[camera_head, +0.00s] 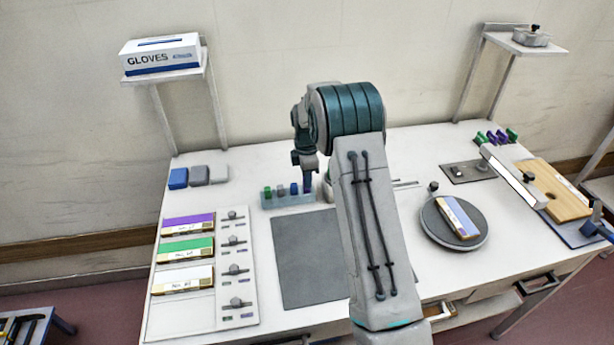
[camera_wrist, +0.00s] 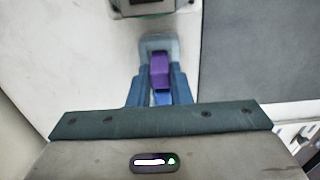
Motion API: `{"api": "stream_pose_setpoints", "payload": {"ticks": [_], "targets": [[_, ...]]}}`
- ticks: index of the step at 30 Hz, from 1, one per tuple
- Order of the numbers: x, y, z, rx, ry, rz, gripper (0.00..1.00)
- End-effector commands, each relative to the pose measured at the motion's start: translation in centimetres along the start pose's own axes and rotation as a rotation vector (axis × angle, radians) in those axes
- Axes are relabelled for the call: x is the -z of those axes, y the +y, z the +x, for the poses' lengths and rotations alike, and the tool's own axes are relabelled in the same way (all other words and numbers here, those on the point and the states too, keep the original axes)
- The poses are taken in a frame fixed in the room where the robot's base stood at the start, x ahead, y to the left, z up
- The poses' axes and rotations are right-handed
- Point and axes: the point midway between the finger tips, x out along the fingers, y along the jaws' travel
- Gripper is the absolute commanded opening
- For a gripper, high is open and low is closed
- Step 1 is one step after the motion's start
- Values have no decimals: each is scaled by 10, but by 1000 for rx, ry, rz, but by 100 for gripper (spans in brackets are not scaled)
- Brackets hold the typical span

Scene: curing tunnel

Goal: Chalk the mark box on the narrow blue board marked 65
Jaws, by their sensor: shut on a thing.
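A narrow board with a blue face and a pale label strip (camera_head: 458,217) lies on the round grey turntable (camera_head: 427,226) at the right; its number is too small to read. My gripper (camera_head: 307,178) is at the right end of the pale blue chalk tray (camera_head: 288,201). In the wrist view my gripper (camera_wrist: 160,85) is shut on a purple chalk piece (camera_wrist: 160,68) between its blue fingers. I cannot tell whether the chalk is clear of the tray. Green, grey and blue pieces stand in the tray.
Purple (camera_head: 188,223), green (camera_head: 186,249) and white (camera_head: 183,280) boards lie at the left, beside a panel of clamps (camera_head: 236,270). A dark grey mat (camera_head: 307,265) lies in the middle, empty. A wooden board (camera_head: 553,190) is at the far right. My arm hides part of the table.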

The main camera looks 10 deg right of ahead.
Motion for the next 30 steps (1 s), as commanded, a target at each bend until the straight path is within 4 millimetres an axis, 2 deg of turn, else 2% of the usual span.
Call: {"api": "stream_pose_setpoints", "payload": {"ticks": [7, 8, 9, 10, 11, 20, 30], "targets": [[0, 0, 1, 0, 0, 0, 0], [0, 0, 1, 0, 0, 0, 21], [0, 0, 1, 0, 0, 0, 32], [0, 0, 1, 0, 0, 0, 40], [0, 0, 1, 0, 0, 0, 43], [0, 0, 0, 0, 0, 0, 43], [0, 0, -21, 0, 0, 0, 43]]}}
